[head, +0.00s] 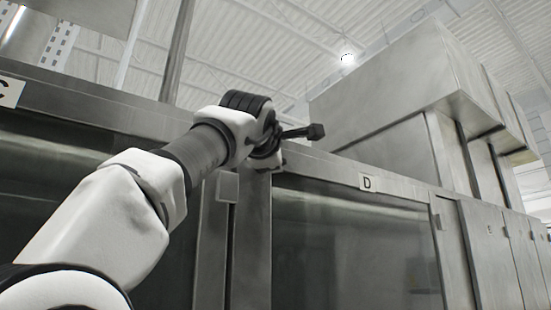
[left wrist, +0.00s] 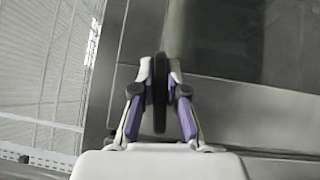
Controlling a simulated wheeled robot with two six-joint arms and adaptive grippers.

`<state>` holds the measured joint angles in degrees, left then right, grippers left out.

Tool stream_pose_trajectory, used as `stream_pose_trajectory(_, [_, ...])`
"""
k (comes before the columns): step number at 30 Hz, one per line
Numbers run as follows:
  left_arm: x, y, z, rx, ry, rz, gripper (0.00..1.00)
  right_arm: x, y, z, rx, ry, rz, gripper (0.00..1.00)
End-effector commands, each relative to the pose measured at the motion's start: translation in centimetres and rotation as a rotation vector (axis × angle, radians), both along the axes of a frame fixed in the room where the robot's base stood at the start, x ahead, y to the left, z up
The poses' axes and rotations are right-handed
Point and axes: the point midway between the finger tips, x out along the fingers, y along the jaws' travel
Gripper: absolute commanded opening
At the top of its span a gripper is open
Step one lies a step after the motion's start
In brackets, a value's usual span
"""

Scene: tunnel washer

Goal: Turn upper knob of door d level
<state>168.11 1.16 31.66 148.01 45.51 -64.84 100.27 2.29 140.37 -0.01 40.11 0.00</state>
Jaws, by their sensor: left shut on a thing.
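Door d (head: 350,235) is a dark glass panel in a steel frame, under a label plate with a "D" (head: 367,183) in the head view. My left gripper (head: 264,148) is at the upper left corner of this door; its fingers are hidden behind my wrist there. In the left wrist view my left gripper (left wrist: 160,72) has both fingers closed on the upper knob (left wrist: 160,100), a thin dark piece seen edge-on, lying lengthwise between the fingers. The knob itself is hidden in the head view. My right gripper is in neither view.
A neighbouring door with a "C" label (head: 9,92) is at the left. A small grey block (head: 228,187) sits on the frame post just below my left wrist. Large steel housings (head: 390,95) rise above and to the right of door d.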

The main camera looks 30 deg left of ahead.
Motion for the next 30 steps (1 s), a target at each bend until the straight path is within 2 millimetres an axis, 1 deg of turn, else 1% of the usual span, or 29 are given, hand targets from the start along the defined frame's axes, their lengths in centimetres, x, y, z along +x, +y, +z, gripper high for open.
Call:
stream_pose_trajectory(8, [0.01,0.09,-0.04,0.000,0.001,0.001,0.00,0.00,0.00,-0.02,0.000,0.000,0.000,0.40])
stream_pose_trajectory(9, [0.02,0.09,-0.05,0.000,0.001,0.001,0.16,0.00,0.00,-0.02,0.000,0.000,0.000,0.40])
stream_pose_trajectory(11, [0.03,0.08,-0.06,0.000,0.001,0.001,0.37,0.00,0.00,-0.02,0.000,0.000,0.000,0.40])
stream_pose_trajectory(26, [0.04,0.02,-0.08,-0.001,0.000,0.001,0.38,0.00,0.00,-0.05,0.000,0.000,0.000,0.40])
stream_pose_trajectory(30, [0.05,0.01,-0.33,-0.017,-0.042,0.001,0.38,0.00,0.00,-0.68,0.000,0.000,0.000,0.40])
